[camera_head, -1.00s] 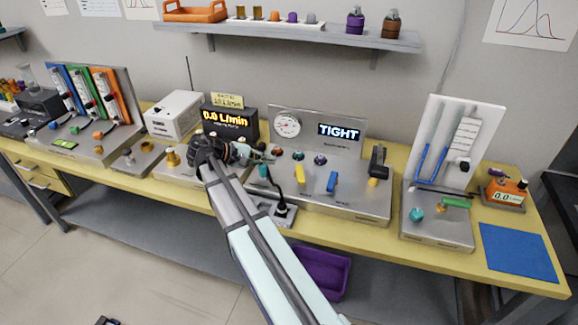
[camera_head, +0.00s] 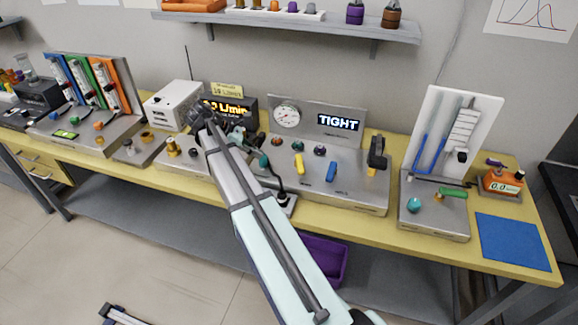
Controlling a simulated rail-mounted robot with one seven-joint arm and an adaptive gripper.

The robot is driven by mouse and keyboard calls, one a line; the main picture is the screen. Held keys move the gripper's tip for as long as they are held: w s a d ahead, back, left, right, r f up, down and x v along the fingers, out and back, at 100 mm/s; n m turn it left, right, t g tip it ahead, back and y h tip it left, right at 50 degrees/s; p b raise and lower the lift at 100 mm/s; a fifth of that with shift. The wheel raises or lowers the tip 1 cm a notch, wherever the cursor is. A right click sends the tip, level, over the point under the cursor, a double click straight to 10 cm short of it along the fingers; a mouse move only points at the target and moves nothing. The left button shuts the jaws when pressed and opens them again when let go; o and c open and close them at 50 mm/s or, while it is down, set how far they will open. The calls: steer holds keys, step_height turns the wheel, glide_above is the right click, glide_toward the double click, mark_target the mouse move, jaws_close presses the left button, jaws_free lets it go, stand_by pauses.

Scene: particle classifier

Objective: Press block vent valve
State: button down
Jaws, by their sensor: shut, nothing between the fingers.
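The central metal panel (camera_head: 352,192) carries a round gauge (camera_head: 287,116), a lit display (camera_head: 339,122) reading TIGHT, a yellow lever (camera_head: 298,165), a blue lever (camera_head: 331,172) and a black handle (camera_head: 376,152). Small red (camera_head: 276,141), green (camera_head: 298,147) and purple (camera_head: 320,150) knobs sit in a row below the gauge. I cannot tell which part is the block vent valve. My gripper (camera_head: 252,139) is shut and empty at the panel's left end, left of the red knob and apart from it. My forearm partly hides it and the panel's left edge.
A black flow meter (camera_head: 234,106) with a yellow readout stands behind my wrist. A tube board (camera_head: 440,120) stands to the right, with an orange meter (camera_head: 500,181) and a blue mat (camera_head: 512,249). A shelf (camera_head: 300,25) hangs above. A purple bin (camera_head: 326,258) is below the bench.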

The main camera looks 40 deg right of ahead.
mark_target(300, 166)
steer(key=p+x, duration=0.3)
steer(key=x, duration=0.7)
steer(key=shift+s+d, duration=0.1)
steer(key=shift+d, duration=0.05)
steer(key=shift+s+d+r+p, duration=0.1)
steer(key=shift+s+d+p, duration=0.15)
steer(key=shift+d, duration=0.25)
steer(key=shift+s+d+p, duration=0.15)
steer(key=shift+s+d, duration=0.25)
steer(key=shift+d, duration=0.1)
steer(key=shift+s+d, duration=0.3)
steer(key=shift+d, duration=0.25)
